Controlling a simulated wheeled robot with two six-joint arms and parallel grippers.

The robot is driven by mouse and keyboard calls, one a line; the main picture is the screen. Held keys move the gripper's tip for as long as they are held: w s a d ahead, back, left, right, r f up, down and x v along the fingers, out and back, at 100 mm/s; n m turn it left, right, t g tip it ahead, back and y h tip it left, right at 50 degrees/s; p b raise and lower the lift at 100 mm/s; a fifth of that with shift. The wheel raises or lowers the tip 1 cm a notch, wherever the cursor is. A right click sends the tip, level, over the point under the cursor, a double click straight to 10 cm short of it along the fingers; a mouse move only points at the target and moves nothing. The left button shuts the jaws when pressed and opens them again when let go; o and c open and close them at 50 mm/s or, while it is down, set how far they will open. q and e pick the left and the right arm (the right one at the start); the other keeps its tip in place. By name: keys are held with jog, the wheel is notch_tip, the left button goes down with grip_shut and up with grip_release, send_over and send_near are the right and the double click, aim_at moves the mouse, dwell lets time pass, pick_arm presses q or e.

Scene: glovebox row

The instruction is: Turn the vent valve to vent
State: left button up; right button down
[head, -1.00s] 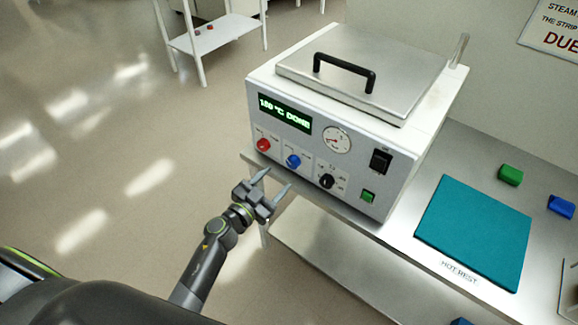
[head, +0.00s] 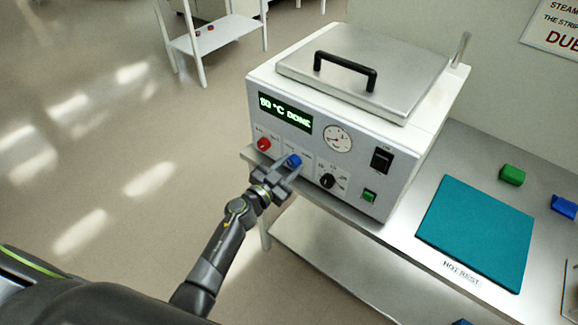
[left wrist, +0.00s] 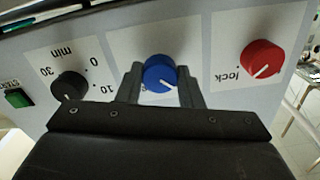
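The autoclave-like white box (head: 330,190) has a row of front controls. Its blue knob (left wrist: 160,73) has a white pointer slanting to the lower right in the left wrist view; it also shows in the head view (head: 293,160). The print by the blue knob is mostly hidden, so I cannot read which valve it is. My left gripper (left wrist: 160,82) has one finger on each side of the blue knob, close against it, and appears shut on it. In the head view the left gripper (head: 286,168) is at the front panel. My right gripper is not in view.
A red knob (left wrist: 262,60) marked lock and a black timer knob (left wrist: 69,86) flank the blue one. The display (head: 285,112) reads about 80 °C DONE. A gauge (head: 337,138), black switch and green button sit to the right. A teal mat (head: 475,235) lies on the bench.

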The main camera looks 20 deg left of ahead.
pick_arm(q)
jog(key=c, duration=0.3)
jog(key=m+p, duration=0.1)
jog(key=m, duration=0.2)
jog(key=shift+m, duration=0.4)
jog(key=m, duration=0.4)
jog(key=shift+m, duration=0.3)
jog(key=m, duration=0.4)
jog(key=shift+a, duration=0.1)
jog(key=shift+m+b, duration=0.3)
jog(key=shift+m, duration=2.5)
